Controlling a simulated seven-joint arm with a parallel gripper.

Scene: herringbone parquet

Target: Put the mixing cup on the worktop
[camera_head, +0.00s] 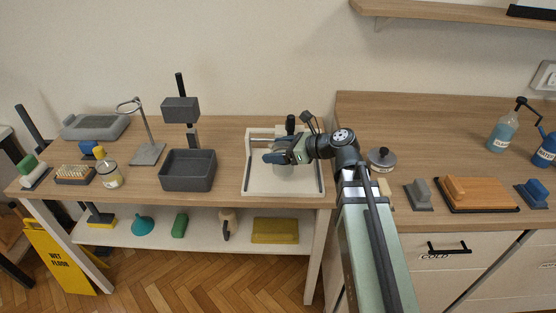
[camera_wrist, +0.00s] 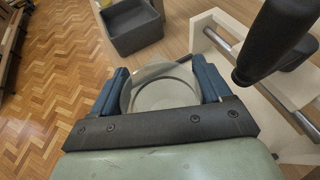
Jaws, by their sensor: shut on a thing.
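The mixing cup (camera_wrist: 164,92) is a clear, round, open-topped cup seen from above in the wrist view. My gripper (camera_wrist: 160,70) is shut on it, with a blue finger against each side. In the head view my gripper (camera_head: 277,157) is over the white tray (camera_head: 252,188), and the cup (camera_head: 285,172) shows faintly below it. I cannot tell whether the cup touches the tray. The wooden worktop (camera_head: 460,130) with drawers is to the right; a wooden table (camera_head: 222,143) carries the tray.
A dark grey bin (camera_head: 188,172) stands left of the tray. A black handle (camera_wrist: 270,45) and a rail are close to my gripper. A lidded metal pot (camera_head: 382,160), grey block (camera_head: 419,194) and orange block (camera_head: 478,193) stand on the worktop; its middle is clear.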

